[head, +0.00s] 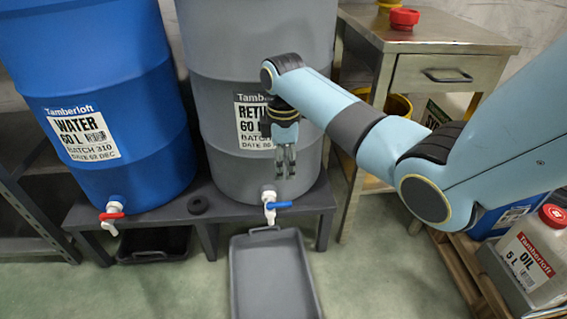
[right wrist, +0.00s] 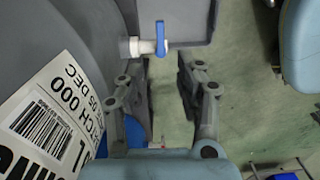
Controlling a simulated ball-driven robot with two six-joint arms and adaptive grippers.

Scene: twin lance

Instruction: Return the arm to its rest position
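My right arm comes in from the right in the head view and reaches across in front of the grey drum (head: 225,75). My right gripper (head: 285,175) points down, just in front of the drum and above its blue-handled tap (head: 279,205). In the right wrist view the fingers of the right gripper (right wrist: 164,62) stand apart with nothing between them, so it is open and empty. The blue tap handle (right wrist: 160,38) shows beyond the fingertips, apart from them. My left arm and gripper are not in view.
A blue water drum (head: 100,100) with a red-handled tap (head: 111,214) stands left on the same low stand (head: 325,195). A grey tray (head: 272,275) lies on the floor below. A metal table (head: 440,40) with a red object (head: 404,18) and an oil can (head: 530,255) are at right.

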